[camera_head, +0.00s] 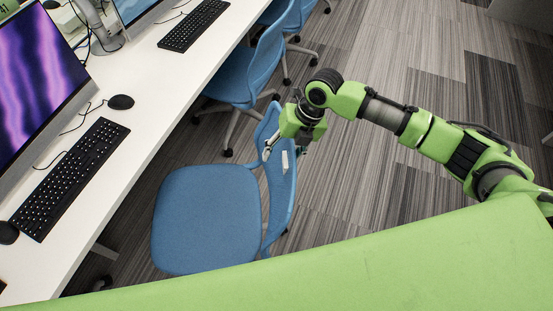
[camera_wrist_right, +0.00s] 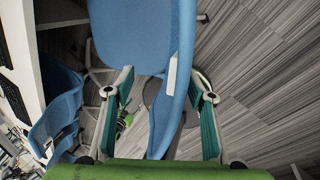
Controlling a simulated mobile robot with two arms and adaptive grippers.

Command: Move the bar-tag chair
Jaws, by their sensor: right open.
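A blue chair (camera_head: 205,215) stands beside the white desk, its seat toward the desk and its backrest (camera_head: 279,190) to the right. A small white tag (camera_head: 285,162) is on the backrest; its marking is too small to read. My right gripper (camera_head: 284,153) is open over the top of this backrest. In the right wrist view the backrest (camera_wrist_right: 177,95) lies between the two spread fingers of the gripper (camera_wrist_right: 160,75), with the tag (camera_wrist_right: 172,77) near the fingertips. I see no clear grip on the chair. My left gripper is out of view.
The white desk (camera_head: 150,100) runs along the left with keyboards (camera_head: 70,178), a mouse (camera_head: 121,102) and monitors (camera_head: 35,70). Another blue chair (camera_head: 240,75) stands beyond, close to the desk. The striped carpet (camera_head: 350,200) to the right is clear.

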